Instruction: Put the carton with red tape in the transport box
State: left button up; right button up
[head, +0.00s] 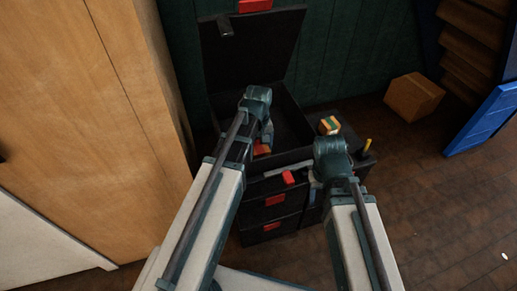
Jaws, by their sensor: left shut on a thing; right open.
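The black transport box (291,122) stands with its lid (262,50) raised against the back wall. My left gripper (266,137) reaches over the open box and is shut on a small tan carton with red tape (262,149). Most of the carton and the fingers are hidden by my arm. The carton shows inside the outline of the box's opening; I cannot tell whether it touches the floor of the box. My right gripper (331,160) is open, right of the box. Its fingers are mostly hidden behind its wrist.
A carton with green tape (329,125) sits just beyond my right gripper, near a yellow thing (367,145). Black drawers with red handles (275,200) are below the box. A wooden cabinet (90,90) stands close at left. A brown carton (414,97) lies on the open floor at right.

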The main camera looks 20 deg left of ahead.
aim_at(259, 147)
pick_arm(q)
jog(key=o, duration=1.6)
jog(key=shift+f, duration=0.1)
notch_tip(259, 147, up, 12)
jog(key=r+p, duration=0.1)
jog(key=p, duration=1.2)
jog(key=s+d+m, duration=0.3)
jog(key=s, duration=0.1)
jog(key=s+d+m, duration=0.4)
jog(key=s, duration=0.1)
jog(key=s+d+m+y, duration=0.1)
jog(key=s+d+m, duration=0.2)
jog(key=s+d, duration=0.1)
jog(key=shift+s+f+m+b, duration=0.25)
jog(key=shift+m+b, duration=0.05)
notch_tip(259, 147, up, 9)
jog(key=p, duration=0.8)
jog(key=shift+f+p, duration=0.2)
jog(key=shift+p, duration=0.1)
